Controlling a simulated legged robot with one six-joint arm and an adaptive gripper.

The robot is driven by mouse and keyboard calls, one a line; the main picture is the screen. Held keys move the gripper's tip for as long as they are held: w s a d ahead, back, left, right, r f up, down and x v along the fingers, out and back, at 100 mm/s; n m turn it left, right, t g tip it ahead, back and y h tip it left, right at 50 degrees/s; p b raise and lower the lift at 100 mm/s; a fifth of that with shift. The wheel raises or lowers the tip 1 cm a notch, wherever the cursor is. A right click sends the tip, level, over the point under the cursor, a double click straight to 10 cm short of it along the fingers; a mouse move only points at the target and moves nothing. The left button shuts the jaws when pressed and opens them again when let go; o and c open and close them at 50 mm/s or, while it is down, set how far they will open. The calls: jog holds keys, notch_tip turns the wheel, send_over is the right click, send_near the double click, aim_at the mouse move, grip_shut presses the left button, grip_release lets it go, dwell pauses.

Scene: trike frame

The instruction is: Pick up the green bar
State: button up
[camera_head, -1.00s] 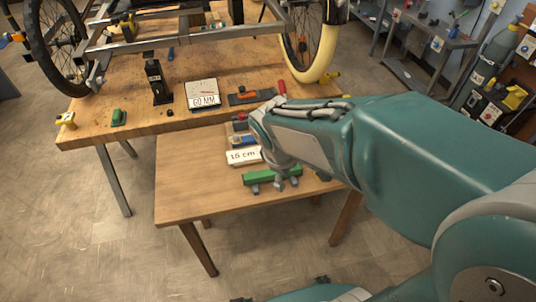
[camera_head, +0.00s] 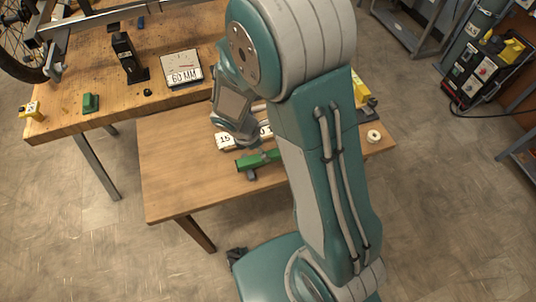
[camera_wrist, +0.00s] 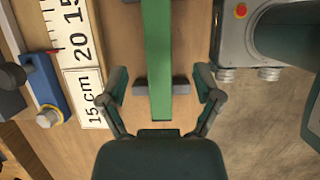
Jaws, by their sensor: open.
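The green bar (camera_head: 247,162) lies on the lower wooden table in the head view, partly hidden by my arm. In the wrist view the green bar (camera_wrist: 158,50) runs from the top edge down to the middle, on dark supports (camera_wrist: 180,86). My gripper (camera_wrist: 162,92) is open, with one finger on each side of the bar's near end. A gap shows between each finger and the bar. Nothing is held. My gripper's fingers cannot be made out clearly in the head view.
A "15 cm" label (camera_wrist: 86,97) and a blue block (camera_wrist: 52,98) lie left of the bar in the wrist view. The higher workbench (camera_head: 60,118) holds a "60 MM" gauge (camera_head: 182,68) and a small green block (camera_head: 91,103). The lower table's left part is clear.

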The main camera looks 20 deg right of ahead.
aim_at(269, 154)
jog(key=x, duration=0.5)
jog(key=shift+w+d+f, duration=0.1)
jog(key=shift+w+f, duration=0.05)
jog(key=shift+f, duration=0.15)
grip_shut()
